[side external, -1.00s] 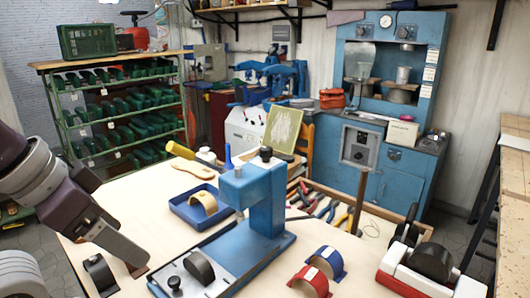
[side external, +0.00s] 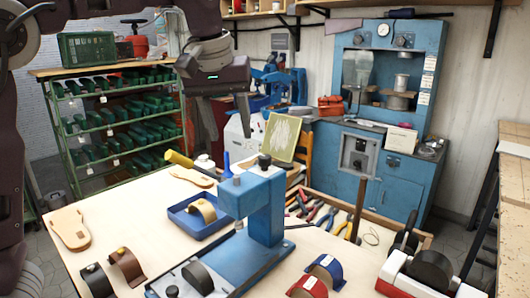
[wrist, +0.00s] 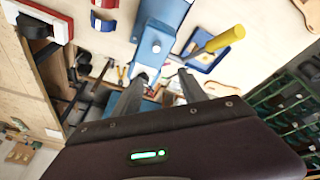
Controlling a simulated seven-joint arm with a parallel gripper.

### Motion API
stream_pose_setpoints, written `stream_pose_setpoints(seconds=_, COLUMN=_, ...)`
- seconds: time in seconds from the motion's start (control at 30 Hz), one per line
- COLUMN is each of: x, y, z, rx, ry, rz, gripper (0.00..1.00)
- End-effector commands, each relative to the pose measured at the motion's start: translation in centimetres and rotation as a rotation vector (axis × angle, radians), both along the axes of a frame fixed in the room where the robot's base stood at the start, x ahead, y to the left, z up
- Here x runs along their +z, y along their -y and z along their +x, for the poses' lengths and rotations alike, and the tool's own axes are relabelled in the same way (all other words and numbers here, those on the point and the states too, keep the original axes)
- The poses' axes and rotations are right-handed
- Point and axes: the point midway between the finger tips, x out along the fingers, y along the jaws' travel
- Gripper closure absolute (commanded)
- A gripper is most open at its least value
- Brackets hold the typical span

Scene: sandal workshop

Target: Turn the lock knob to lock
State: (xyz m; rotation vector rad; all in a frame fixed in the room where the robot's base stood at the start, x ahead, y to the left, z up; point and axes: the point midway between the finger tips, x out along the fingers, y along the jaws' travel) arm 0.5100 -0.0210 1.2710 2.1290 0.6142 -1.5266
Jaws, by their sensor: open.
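A blue press (side external: 265,205) stands on the work table, also seen in the wrist view (wrist: 158,35). A black knob (side external: 264,161) sits on top of its column. Another small black knob (side external: 172,291) stands at the front of its base plate, beside a dark curved strap (side external: 198,277). I cannot tell which knob is the lock knob. My gripper (side external: 230,136) is open and empty, raised behind and above the press, fingers pointing down. In the wrist view my gripper (wrist: 162,75) has its fingertips near the press, apparently apart from it.
A blue tray (side external: 190,226) with a tan strap and a yellow-handled tool (side external: 180,159) lie left of the press. Red (side external: 308,287) and blue (side external: 328,267) straps lie right of it. A sandal sole (side external: 69,229) lies at the left. A tool box (side external: 345,218) lies behind.

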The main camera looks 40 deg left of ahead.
Motion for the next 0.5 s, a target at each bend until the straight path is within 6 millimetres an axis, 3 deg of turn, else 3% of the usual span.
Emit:
stream_pose_setpoints(seconds=0.03, x=-0.4, y=0.8, z=2.4, rx=0.041, ry=-0.006, rz=0.037, gripper=0.50)
stream_pose_setpoints(seconds=0.17, x=-1.1, y=2.5, z=6.0, rx=0.130, ry=0.000, rz=0.112, gripper=0.50)
stream_pose_setpoints(seconds=0.33, x=-2.1, y=3.1, z=7.2, rx=0.159, ry=0.006, rz=0.142, gripper=0.50)
stream_pose_setpoints(seconds=0.5, x=-5.1, y=2.1, z=8.1, rx=0.158, ry=0.004, rz=0.141, gripper=0.50)
